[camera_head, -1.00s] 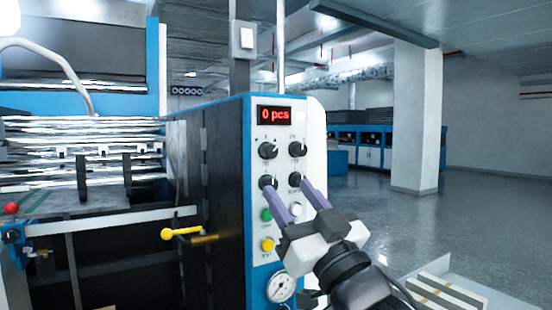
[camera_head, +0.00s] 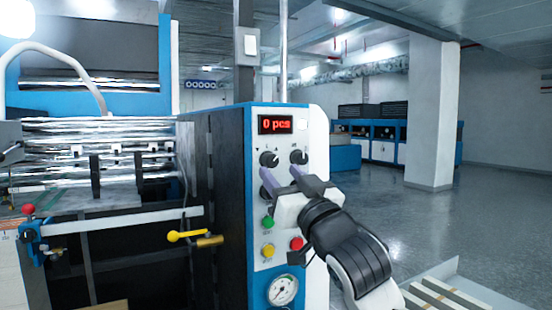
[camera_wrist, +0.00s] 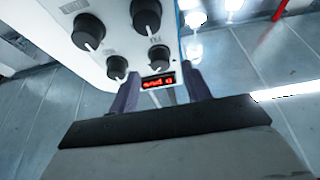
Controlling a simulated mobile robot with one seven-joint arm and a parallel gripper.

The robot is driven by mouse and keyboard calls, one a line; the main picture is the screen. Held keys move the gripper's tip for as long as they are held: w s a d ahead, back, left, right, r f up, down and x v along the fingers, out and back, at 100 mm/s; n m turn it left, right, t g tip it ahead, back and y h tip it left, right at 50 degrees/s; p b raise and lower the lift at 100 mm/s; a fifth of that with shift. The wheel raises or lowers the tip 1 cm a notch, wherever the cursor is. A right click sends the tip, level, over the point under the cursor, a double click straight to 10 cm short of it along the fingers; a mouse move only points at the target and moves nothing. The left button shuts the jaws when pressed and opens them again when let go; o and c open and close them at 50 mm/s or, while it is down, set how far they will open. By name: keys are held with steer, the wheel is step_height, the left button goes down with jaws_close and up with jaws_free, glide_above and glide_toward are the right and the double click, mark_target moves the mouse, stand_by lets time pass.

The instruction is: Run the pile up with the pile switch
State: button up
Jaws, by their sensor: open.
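The control panel (camera_head: 306,230) faces me on the blue-edged cabinet. Its upper-left black knob (camera_head: 268,158) has down and up arrow marks above it and looks like the pile switch. In the wrist view, which is upside down, this knob (camera_wrist: 159,57) appears between the finger lines, just above the red display (camera_wrist: 158,82). My gripper (camera_head: 281,172) is open, its two purple fingers pointing at the panel just below the upper knobs. I cannot tell whether the fingers touch or surround the knob. The lower knobs are partly hidden by my gripper in the head view.
The display (camera_head: 275,124) reads "0 pcs". Green (camera_head: 268,223), yellow (camera_head: 267,251) and red (camera_head: 297,244) buttons and a gauge (camera_head: 283,290) sit lower on the panel. A yellow-handled lever (camera_head: 187,236) sticks out at left. Open floor lies to the right.

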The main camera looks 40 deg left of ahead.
mark_target(275, 164)
steer(key=shift+p+x, duration=0.4)
steer(key=shift+x, duration=1.3)
steer(key=c, duration=1)
steer(key=shift+n, duration=0.3)
steer(key=n+g, duration=0.1)
steer(key=n, duration=0.1)
steer(key=n+g, duration=0.1)
steer(key=shift+w+d+n+y+b, duration=0.1)
steer(key=shift+w+n+y+b, duration=0.1)
steer(key=shift+n+y+b, duration=0.2)
steer(key=shift+w+r+n+g+h, duration=0.1)
steer(key=shift+n+g, duration=0.6)
steer(key=shift+n, duration=0.65)
steer(key=shift+f+n+g+h, duration=0.1)
steer(key=shift+n+g, duration=0.6)
steer(key=shift+n, duration=0.6)
steer(key=shift+w+r+n+g+h, duration=0.1)
steer(key=shift+n+g, duration=0.6)
steer(key=shift+n, duration=0.65)
